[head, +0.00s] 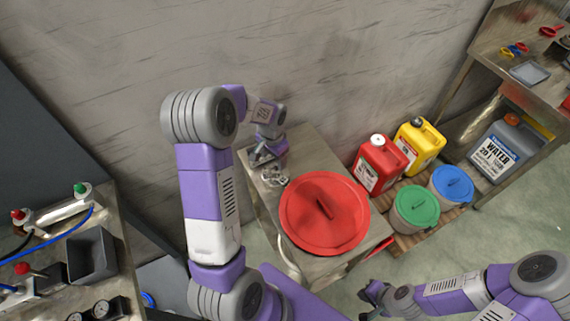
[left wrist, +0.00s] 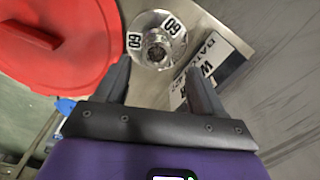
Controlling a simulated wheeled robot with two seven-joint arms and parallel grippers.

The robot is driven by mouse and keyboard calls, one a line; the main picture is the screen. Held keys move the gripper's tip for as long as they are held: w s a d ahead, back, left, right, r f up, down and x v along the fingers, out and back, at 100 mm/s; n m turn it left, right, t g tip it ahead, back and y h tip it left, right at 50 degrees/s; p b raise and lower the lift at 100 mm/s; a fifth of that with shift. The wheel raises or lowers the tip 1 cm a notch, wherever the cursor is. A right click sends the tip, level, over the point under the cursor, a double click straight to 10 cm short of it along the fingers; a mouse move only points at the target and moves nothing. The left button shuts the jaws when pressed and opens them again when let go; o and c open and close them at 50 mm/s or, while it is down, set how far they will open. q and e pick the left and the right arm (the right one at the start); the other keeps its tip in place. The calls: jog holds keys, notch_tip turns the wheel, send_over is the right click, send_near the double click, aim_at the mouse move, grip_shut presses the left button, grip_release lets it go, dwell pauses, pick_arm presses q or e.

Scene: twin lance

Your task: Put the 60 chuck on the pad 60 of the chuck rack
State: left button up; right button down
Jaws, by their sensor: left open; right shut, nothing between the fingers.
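The 60 chuck (left wrist: 157,42), a round metal piece marked 60 twice, lies on a metal table (head: 259,197) beside a large red lid. In the head view the chuck (head: 275,176) is small, just below my left gripper (head: 262,157). In the left wrist view my left gripper (left wrist: 158,70) is open, its fingertips on either side of the chuck's near edge and seemingly apart from it. My right gripper (head: 372,294) is shut and empty, low over the floor at the bottom. I cannot make out the chuck rack or pad 60.
The red lid (head: 318,214) also shows in the left wrist view (left wrist: 50,45). A lettered plate (left wrist: 215,62) lies beside the chuck. Red (head: 380,165) and yellow (head: 420,145) jugs and lidded buckets (head: 415,209) stand right. A grey bin (head: 91,254) sits on the left bench.

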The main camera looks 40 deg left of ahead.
aim_at(275, 169)
pick_arm(q)
jog(key=shift+w+d+f, duration=0.25)
jog(key=shift+f, duration=0.1)
jog(key=shift+s+f+b, duration=0.25)
jog(key=shift+f+b, duration=0.05)
jog(key=shift+f, duration=0.45)
notch_tip(275, 169, down, 5)
jog(key=shift+w+a+b, duration=0.1)
jog(key=shift+b, duration=0.45)
jog(key=shift+r, duration=0.1)
grip_shut()
pick_arm(e)
jog(key=shift+w+f, duration=0.15)
jog(key=shift+f, duration=0.75)
